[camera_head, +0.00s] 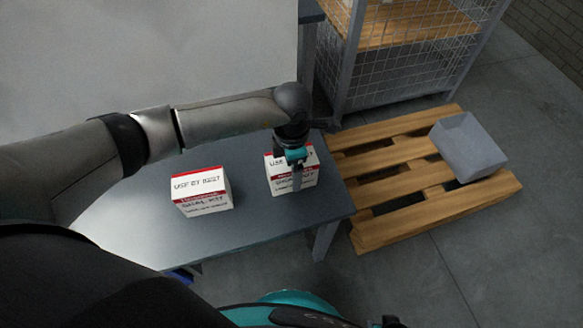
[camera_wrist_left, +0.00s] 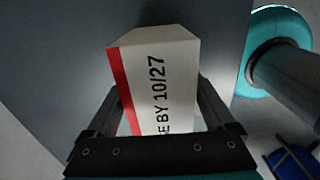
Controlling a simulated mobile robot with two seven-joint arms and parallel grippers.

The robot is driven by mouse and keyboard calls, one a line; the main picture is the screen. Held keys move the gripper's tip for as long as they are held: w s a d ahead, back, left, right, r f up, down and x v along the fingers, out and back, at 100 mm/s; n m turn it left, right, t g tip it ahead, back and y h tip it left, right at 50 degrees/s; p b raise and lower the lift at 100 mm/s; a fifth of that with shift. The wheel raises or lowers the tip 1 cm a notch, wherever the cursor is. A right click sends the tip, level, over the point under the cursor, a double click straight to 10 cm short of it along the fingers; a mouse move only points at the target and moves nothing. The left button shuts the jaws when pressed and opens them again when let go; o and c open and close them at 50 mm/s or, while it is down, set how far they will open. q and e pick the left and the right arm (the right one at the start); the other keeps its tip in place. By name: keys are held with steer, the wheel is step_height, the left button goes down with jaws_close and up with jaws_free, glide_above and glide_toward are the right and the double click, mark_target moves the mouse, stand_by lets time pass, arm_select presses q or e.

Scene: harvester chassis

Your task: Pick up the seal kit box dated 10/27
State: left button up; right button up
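Two white seal kit boxes with red stripes are on the grey table. The right box (camera_head: 279,184) has my left gripper (camera_head: 297,185) over it, one finger crossing its front face. In the left wrist view, this box (camera_wrist_left: 165,60) reads "BY 10/27" and lies between the two fingers (camera_wrist_left: 160,95) of my left gripper. The fingers are close along its two sides; whether they press on it I cannot tell. The left box (camera_head: 203,190) stands apart; its "USE BY" date is too small to read surely. My right gripper is not in view.
The table (camera_head: 135,228) has bare room around the left box. A wooden pallet (camera_head: 375,226) with a grey box (camera_head: 468,148) lies on the floor to the right. A wire-mesh shelf unit (camera_head: 390,72) stands behind.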

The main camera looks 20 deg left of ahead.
arm_select(q)
steer(key=c, duration=1.2)
steer(key=shift+r, duration=0.15)
steer(key=shift+c, duration=0.2)
